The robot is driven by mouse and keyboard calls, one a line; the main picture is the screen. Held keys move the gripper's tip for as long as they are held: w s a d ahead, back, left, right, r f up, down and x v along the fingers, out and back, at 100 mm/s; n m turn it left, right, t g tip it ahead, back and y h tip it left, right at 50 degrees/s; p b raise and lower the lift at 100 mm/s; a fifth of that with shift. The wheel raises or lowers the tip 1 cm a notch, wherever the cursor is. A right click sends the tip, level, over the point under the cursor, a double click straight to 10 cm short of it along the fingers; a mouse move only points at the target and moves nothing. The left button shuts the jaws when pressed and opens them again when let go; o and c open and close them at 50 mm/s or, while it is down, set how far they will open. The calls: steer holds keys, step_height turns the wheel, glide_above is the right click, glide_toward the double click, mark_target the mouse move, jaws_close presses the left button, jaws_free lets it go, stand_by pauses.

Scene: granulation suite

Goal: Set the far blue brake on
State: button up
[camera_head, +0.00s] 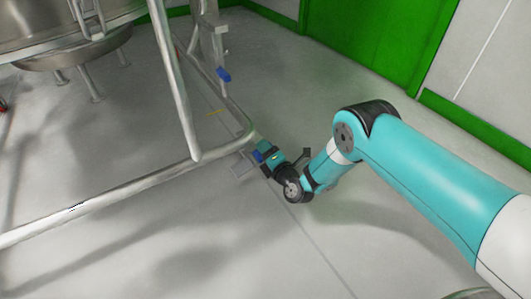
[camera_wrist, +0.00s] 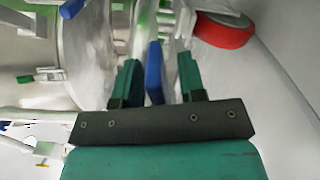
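A blue brake pedal (camera_head: 224,74) shows low on the metal frame at the back in the head view. A second blue piece (camera_head: 257,157) is at the near frame corner, right by my gripper (camera_head: 251,160). In the wrist view my gripper (camera_wrist: 160,75) has its two green fingers apart, with a blue pedal (camera_wrist: 154,72) between them, nearer the left finger. I cannot tell whether it is touched. Another blue piece (camera_wrist: 70,8) is at the upper left of the wrist view. The pedal's lower end is hidden behind my gripper.
A tubular metal frame (camera_head: 120,190) runs across the left and middle, with a steel vessel (camera_head: 60,30) behind it. A red caster wheel (camera_wrist: 225,30) is at the upper right of the wrist view. A green door (camera_head: 375,45) stands behind.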

jaws_close()
